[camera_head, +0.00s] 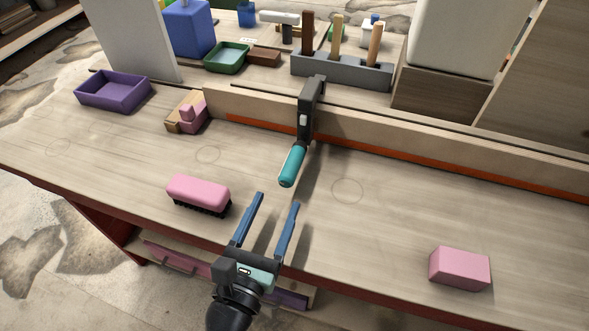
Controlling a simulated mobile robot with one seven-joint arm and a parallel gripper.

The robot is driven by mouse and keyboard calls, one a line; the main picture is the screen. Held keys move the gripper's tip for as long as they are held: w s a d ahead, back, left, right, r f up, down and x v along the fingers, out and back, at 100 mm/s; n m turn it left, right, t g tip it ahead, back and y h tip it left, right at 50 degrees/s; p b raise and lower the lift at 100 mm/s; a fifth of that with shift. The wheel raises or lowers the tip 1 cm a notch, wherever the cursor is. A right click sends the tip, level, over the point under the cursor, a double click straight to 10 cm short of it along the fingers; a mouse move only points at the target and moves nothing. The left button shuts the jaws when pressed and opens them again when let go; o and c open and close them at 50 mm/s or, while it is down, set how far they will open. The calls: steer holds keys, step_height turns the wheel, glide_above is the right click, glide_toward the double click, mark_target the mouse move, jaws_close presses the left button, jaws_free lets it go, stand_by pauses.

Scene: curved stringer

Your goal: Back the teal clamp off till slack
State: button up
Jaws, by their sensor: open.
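The teal clamp has a dark frame (309,108) and a teal handle (292,166). It sits at the middle of the long wooden stringer (405,145), which has an orange strip (440,171) along its lower edge. The handle points down and toward me over the bench. Whether the clamp is tight or slack cannot be told. My gripper (279,201) is near the front edge of the bench, below the handle in the picture. Its two blue fingers are spread wide with nothing between them, apart from the handle.
A pink brush (198,191) lies left of my gripper; a pink block (459,268) lies at the right. A pink and tan tool (187,113) and a purple tray (113,92) stand at the left. A grey rack (340,71) stands behind. The bench (370,240) between gripper and clamp is clear.

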mark_target(291, 172)
steer(key=x, duration=0.9)
steer(key=shift+f, duration=0.1)
jaws_close()
